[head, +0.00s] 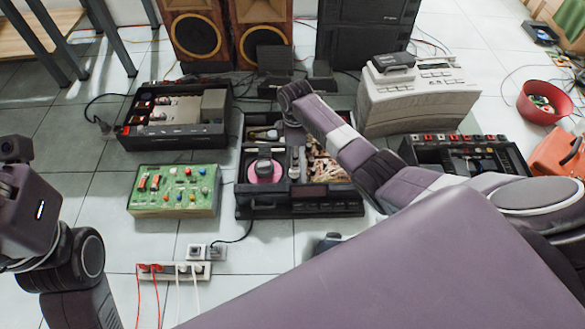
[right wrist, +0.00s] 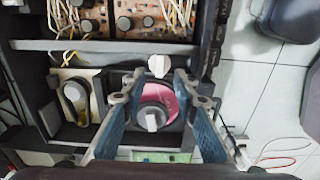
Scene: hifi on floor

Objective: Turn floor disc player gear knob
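The disc player (head: 300,203) is an open black unit on the floor with a pink disc (head: 262,172) in its left compartment. The right wrist view shows the pink disc (right wrist: 165,97) with a pale knob (right wrist: 152,120) on it. A small white knob (right wrist: 158,65) stands beside the disc. My right gripper (right wrist: 156,80) is over this compartment, its two blue-padded fingers spread on either side of the knobs. Nothing shows between the fingers as gripped; contact cannot be told. In the head view the right gripper is hard to make out below its arm. My left gripper is out of view.
A green panel (head: 175,192) lies left of the player, with a power strip (head: 172,271) in front. Another open unit (head: 175,125) is behind left. A beige machine (head: 415,98) and speakers (head: 262,40) stand behind. Clear floor lies left of the green panel.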

